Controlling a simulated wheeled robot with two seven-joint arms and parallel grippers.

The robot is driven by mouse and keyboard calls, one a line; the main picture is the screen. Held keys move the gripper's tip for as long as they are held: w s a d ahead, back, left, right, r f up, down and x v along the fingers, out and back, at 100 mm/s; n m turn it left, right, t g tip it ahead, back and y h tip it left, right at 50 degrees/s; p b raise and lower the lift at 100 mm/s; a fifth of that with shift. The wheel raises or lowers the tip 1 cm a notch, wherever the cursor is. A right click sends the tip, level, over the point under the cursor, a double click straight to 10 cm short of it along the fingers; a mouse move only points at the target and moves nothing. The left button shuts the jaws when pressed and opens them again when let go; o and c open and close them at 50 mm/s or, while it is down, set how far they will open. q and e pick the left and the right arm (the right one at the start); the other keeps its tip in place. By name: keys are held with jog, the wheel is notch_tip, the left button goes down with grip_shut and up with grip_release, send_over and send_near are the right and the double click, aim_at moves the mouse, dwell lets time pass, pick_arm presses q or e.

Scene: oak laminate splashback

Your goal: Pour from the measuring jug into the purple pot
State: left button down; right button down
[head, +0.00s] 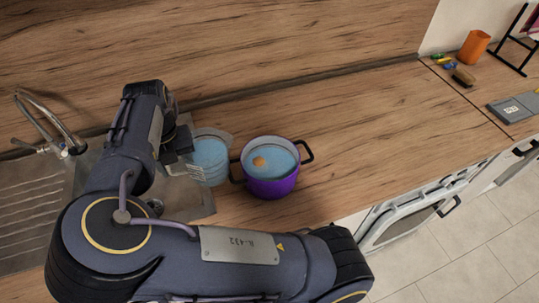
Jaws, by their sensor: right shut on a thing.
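The clear measuring jug (210,172) with pale blue contents is just left of the pot, near the sink's right edge. It looks roughly upright. My right gripper (182,146) is shut on the jug at its left side; the arm hides part of the grip. The purple pot (272,188) with dark handles stands on the wooden worktop. It holds pale blue liquid with a small orange round thing (259,161) in it. The jug's right side is very close to the pot's left handle; I cannot tell whether they touch. My left gripper is out of view.
A steel sink (30,215) with a tap (48,128) is at the left. The worktop (380,125) right of the pot is clear. A wooden splashback rises behind.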

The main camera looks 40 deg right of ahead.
aim_at(210, 168)
jog(key=shift+s+d+r+y, duration=0.1)
jog(key=shift+d+r+y, duration=0.15)
jog(key=shift+r+y, duration=0.25)
jog(key=shift+s+d+r+y, duration=0.1)
jog(key=shift+d+r+y, duration=0.2)
jog(key=shift+r, duration=0.4)
jog(key=shift+s+d+r+t+y, duration=0.2)
jog(key=shift+d+r+t+y, duration=0.3)
jog(key=shift+d+y, duration=0.35)
jog(key=shift+s+d+r+y, duration=0.1)
jog(key=shift+d+r+y, duration=0.15)
jog(key=shift+r+y, duration=0.25)
jog(key=shift+r, duration=0.1)
jog(key=shift+d+r, duration=0.1)
jog(key=shift+s+d+r+t+y, duration=0.1)
jog(key=shift+d+r+t+y, duration=0.1)
jog(key=shift+t+y, duration=0.1)
jog(key=shift+r, duration=0.15)
jog(key=shift+s+d+r+y, duration=0.1)
jog(key=shift+d+y, duration=0.15)
jog(key=shift+d, duration=0.05)
